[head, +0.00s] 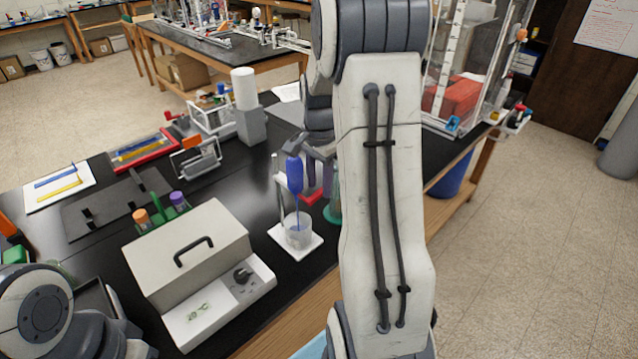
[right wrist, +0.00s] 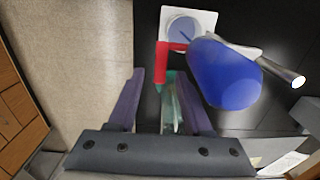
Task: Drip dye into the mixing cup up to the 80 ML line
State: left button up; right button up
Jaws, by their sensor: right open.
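The clear mixing cup (head: 299,236) stands on a white square plate (head: 311,248) near the bench's front edge; the plate also shows in the right wrist view (right wrist: 207,18). A blue dye bulb (head: 294,174) hangs upright over the cup on a grey stand, its thin blue tip reaching down into the cup. The bulb is large in the right wrist view (right wrist: 225,77). My right gripper (right wrist: 161,74) is open and empty, its purple fingers beside the bulb and apart from it. The cup's markings and liquid level are too small to read. My left gripper is out of view.
A red piece (right wrist: 161,62) and a teal object (right wrist: 171,105) sit beyond or between my fingers. A beige box instrument (head: 190,250) with a handle and knob stands left of the cup. My right arm hides the bench behind it.

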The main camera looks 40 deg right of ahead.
jog(key=shift+f, duration=0.75)
grip_shut()
jog(key=shift+a+h+b, duration=0.2)
jog(key=shift+h+b, duration=0.3)
jog(key=shift+b, duration=0.3)
jog(key=shift+s+a+r+t+h+b, duration=0.15)
jog(key=shift+a+h+b, duration=0.7)
jog(key=shift+h+b, duration=3.45)
jog(key=shift+a+r+t+h+b, duration=0.2)
jog(key=shift+a+h+b, duration=0.65)
jog(key=shift+b, duration=6.9)
jog(key=shift+s+a+r+t+h+b, duration=0.2)
jog(key=shift+a+h+b, duration=0.7)
jog(key=shift+h+b, duration=3.35)
jog(key=y+b, duration=0.3)
jog(key=shift+w+f+y, duration=0.1)
jog(key=shift+w+y, duration=0.05)
jog(key=shift+y, duration=0.15)
